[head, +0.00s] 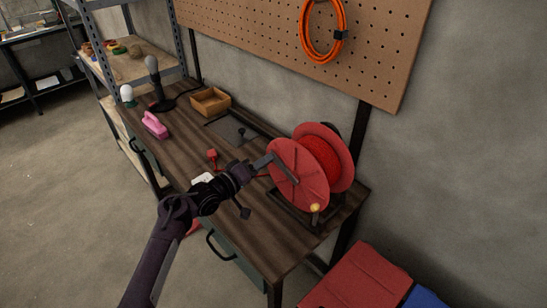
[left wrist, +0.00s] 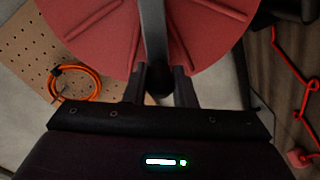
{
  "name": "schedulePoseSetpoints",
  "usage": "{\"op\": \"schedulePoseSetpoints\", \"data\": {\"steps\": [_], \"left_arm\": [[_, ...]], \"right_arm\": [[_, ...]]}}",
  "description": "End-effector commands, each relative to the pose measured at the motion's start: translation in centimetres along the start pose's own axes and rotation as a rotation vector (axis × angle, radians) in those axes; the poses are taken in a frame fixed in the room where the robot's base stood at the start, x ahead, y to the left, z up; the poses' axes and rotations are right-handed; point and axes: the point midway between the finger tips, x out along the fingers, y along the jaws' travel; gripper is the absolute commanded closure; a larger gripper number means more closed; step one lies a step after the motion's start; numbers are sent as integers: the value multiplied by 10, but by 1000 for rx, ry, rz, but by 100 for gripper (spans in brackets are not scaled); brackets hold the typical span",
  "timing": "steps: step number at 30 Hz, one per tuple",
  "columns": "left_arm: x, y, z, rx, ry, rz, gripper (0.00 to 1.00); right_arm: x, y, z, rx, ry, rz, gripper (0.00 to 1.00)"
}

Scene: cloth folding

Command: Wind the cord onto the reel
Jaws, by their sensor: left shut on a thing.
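The red reel (head: 298,178) stands on a dark frame at the right end of the workbench, with red cord (head: 321,157) wound between its two discs. A grey crank arm (head: 284,168) crosses its near disc; it also shows in the left wrist view (left wrist: 153,30). My left gripper (head: 259,164) is shut on the crank's dark knob (left wrist: 158,78), at the outer end of the crank arm. Loose red cord (left wrist: 288,68) lies on the bench, with a red plug end (left wrist: 300,158). My right gripper is out of view.
A pegboard (head: 270,30) with a coiled orange cable (head: 322,32) hangs behind the bench. A wooden tray (head: 210,101), a dark lamp (head: 154,80) and a pink object (head: 154,125) are farther left. A red bin (head: 358,278) stands on the floor at the right.

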Motion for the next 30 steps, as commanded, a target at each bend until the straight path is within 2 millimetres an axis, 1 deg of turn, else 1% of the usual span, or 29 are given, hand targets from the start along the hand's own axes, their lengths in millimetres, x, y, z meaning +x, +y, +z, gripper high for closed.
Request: {"op": "schedulePoseSetpoints", "data": {"steps": [5,12,14,24,30], "left_arm": [[1,-14,5,-171,-8,1,100],[2,-31,14,-399,-16,2,100],[2,-35,17,-456,-17,2,100],[2,-53,36,-763,-27,4,100],[2,-59,46,-906,-32,5,100]], "right_arm": [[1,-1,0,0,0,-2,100],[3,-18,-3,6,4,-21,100],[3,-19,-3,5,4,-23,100],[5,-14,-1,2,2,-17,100],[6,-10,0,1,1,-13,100]]}}
